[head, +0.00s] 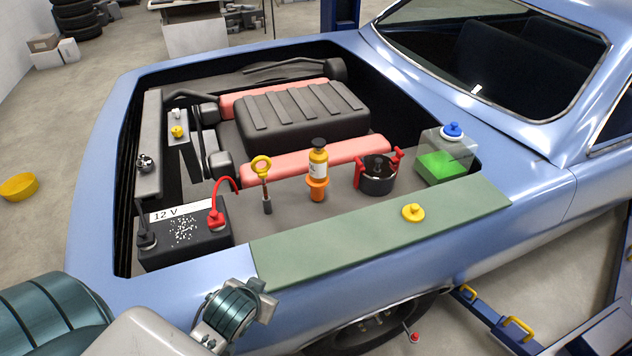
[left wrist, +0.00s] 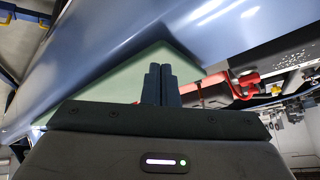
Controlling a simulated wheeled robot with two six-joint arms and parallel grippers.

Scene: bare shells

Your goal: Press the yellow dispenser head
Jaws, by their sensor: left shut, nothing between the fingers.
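A small bottle (head: 318,165) with a yellow body and black top stands upright in an orange holder in the engine bay; I cannot tell whether it is the dispenser. A loose-looking yellow cap (head: 413,212) lies on the green fender mat (head: 350,242). My right gripper is not in view.
The 12 V battery (head: 185,238) with red and black terminals is at the bay's left front. A black cap with red handles (head: 377,175) and a clear tank of green liquid (head: 445,160) stand right of the bottle. The blue fender (head: 190,290) borders the bay.

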